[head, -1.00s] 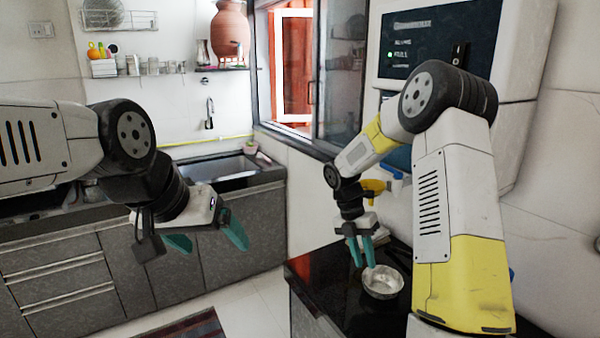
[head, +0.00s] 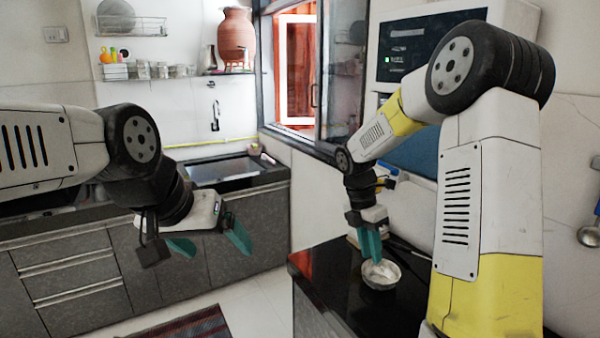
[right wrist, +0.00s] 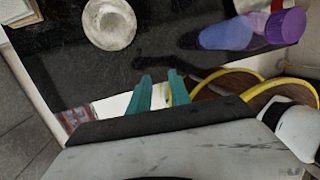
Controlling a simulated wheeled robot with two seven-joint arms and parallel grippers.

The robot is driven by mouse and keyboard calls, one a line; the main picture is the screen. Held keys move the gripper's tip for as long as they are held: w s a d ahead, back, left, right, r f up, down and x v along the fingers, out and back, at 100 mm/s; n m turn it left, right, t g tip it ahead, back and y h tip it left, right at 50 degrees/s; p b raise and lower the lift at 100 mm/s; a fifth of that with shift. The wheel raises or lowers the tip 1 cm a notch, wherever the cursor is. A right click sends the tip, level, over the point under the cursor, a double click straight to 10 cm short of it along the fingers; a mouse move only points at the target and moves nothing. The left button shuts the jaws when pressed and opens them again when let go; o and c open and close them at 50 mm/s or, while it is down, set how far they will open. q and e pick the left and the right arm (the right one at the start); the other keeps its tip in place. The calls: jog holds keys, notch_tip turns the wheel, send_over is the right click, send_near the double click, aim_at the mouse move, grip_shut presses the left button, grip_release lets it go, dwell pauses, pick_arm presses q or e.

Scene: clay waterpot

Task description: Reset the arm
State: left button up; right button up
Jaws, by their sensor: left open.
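My left gripper (head: 210,240) is open and empty, held in the air at the left in front of the grey cabinets. My right gripper (head: 371,246) is at the end of my bent right arm, above the black counter, fingers pointing down. In the head view its fingers overlap the far rim of a small metal bowl (head: 383,282). In the right wrist view its two green fingers (right wrist: 160,92) stand apart with nothing between them. The bowl (right wrist: 109,24) lies beyond the fingertips there, clear of them.
The black counter (head: 330,297) has bare room left of the bowl. A blue-purple bottle (right wrist: 230,33) lies on it in the right wrist view, near yellow loops (right wrist: 235,75). A sink (head: 225,168), a wall shelf with a clay pot (head: 236,38) and a window are behind.

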jog(key=s+a+r+m+t+y, duration=0.1)
jog(key=s+r+m+t+y, duration=0.1)
jog(key=s+r+m, duration=0.5)
jog(key=s+a+r+m+t+y, duration=0.2)
jog(key=s+r+m+t, duration=0.3)
jog(key=s+r+m, duration=0.3)
jog(key=s+m, duration=0.4)
jog(key=m, duration=0.3)
jog(key=shift+a+r+m+y, duration=0.2)
jog(key=shift+a+m+y, duration=0.05)
jog(key=shift+m+y, duration=0.15)
jog(key=shift+s, duration=0.1)
